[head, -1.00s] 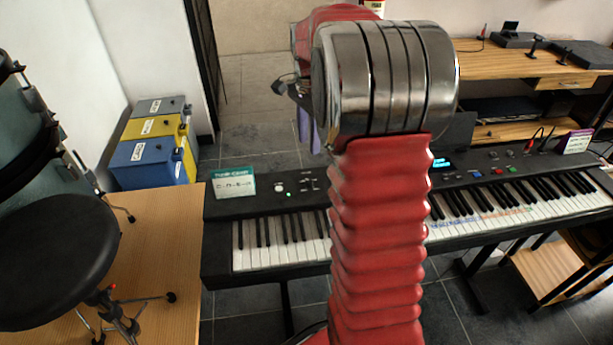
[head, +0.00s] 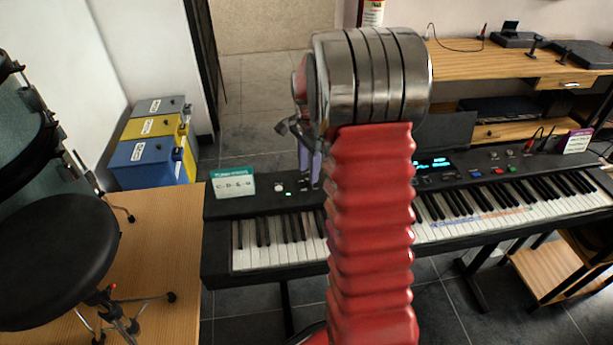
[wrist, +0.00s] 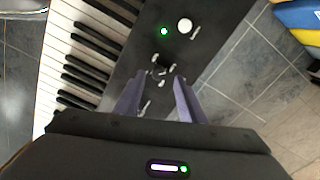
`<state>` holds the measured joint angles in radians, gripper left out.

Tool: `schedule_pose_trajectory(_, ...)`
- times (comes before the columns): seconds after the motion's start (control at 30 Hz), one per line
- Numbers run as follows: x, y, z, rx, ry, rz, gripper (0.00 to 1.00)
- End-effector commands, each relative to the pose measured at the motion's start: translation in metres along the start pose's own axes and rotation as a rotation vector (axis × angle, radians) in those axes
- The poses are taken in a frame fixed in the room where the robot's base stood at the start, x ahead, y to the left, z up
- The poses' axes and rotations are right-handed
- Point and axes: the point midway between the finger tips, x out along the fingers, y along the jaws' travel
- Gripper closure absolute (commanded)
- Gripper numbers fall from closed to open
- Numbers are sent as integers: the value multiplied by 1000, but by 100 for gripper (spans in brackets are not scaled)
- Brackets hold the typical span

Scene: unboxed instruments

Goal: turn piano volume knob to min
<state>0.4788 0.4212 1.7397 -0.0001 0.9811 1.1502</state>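The piano (head: 262,202) is a black keyboard on a stand. It spans the middle and right of the head view, partly behind my red arm. Near its left end is a pale round knob (head: 278,188), which also shows as a white knob (wrist: 185,26) at the top of the wrist view. A green light (wrist: 164,31) sits beside it. Small dark and silver controls (wrist: 160,71) lie nearer my fingertips. I cannot read which is the volume knob. My gripper (wrist: 153,84) has two purple fingers apart, with nothing held, over the panel around the small controls; contact is unclear.
A teal-topped card (head: 233,183) stands at the piano's left end. A wooden platform (head: 165,235) and black stool (head: 58,240) are at left, with blue and yellow boxes (head: 150,150) behind. A wooden desk (head: 520,70) stands behind at right. Floor shows beyond the piano.

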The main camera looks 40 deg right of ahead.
Motion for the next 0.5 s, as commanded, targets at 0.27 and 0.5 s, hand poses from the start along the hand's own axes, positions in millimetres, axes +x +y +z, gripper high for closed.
schedule_pose_trajectory(0.27, 29, 0, 0, 0, 0, 0, 63)
schedule_pose_trajectory(0.5, 31, 0, 0, 0, 0, -1, 63)
